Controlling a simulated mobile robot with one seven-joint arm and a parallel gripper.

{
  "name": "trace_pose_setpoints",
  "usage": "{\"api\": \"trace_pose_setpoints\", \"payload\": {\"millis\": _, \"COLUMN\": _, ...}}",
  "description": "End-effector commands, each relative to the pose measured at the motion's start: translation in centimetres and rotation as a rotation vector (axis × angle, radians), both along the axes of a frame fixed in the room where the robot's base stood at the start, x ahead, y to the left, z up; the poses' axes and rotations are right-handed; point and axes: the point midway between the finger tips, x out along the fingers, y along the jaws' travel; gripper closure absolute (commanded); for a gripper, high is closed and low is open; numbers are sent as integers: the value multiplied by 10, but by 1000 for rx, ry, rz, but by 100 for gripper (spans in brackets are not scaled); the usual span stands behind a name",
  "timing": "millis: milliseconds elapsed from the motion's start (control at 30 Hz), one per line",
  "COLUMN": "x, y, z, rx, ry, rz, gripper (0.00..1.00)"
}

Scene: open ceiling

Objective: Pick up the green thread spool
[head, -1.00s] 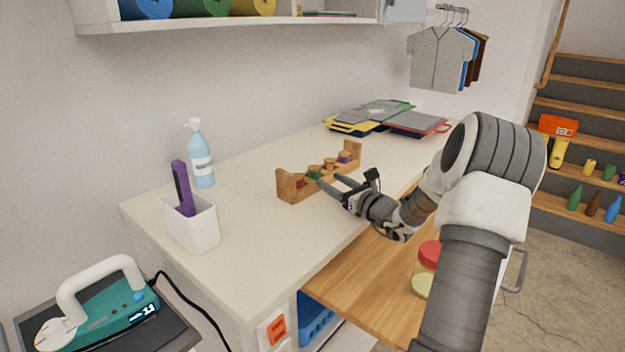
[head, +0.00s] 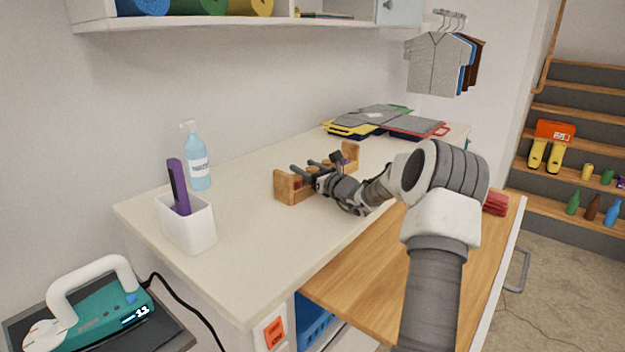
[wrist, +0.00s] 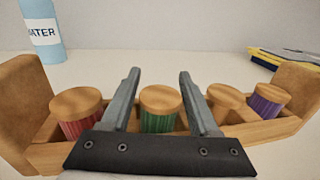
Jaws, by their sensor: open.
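The green thread spool (wrist: 160,112) has a round wooden top and stands in a wooden rack (wrist: 40,155), which also shows on the counter in the head view (head: 283,187). In the wrist view my gripper (wrist: 158,78) is open, with one finger on each side of the green spool. I cannot tell whether the fingers touch it. In the head view my gripper (head: 303,171) reaches over the rack and hides most of the spools. A red spool (wrist: 78,112) stands to the left, a purple spool (wrist: 267,100) to the right, and another wooden-topped spool (wrist: 227,98) is partly hidden by the right finger.
A wall shelf (head: 240,23) hangs above. The counter in front is clear.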

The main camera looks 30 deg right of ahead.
Motion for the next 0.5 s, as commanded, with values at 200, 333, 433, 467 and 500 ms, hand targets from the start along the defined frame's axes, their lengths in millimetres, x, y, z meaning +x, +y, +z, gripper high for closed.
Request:
{"api": "trace_pose_setpoints", "payload": {"millis": 200, "x": 0, "y": 0, "z": 0, "rx": 0, "ry": 0, "rz": 0, "gripper": 42}}
{"api": "trace_pose_setpoints", "payload": {"millis": 333, "x": 0, "y": 0, "z": 0, "rx": 0, "ry": 0, "rz": 0, "gripper": 66}}
{"api": "trace_pose_setpoints", "payload": {"millis": 433, "x": 0, "y": 0, "z": 0, "rx": 0, "ry": 0, "rz": 0, "gripper": 84}}
{"api": "trace_pose_setpoints", "payload": {"millis": 467, "x": 0, "y": 0, "z": 0, "rx": -1, "ry": 0, "rz": 0, "gripper": 89}}
{"api": "trace_pose_setpoints", "payload": {"millis": 500, "x": 0, "y": 0, "z": 0, "rx": -1, "ry": 0, "rz": 0, "gripper": 96}}
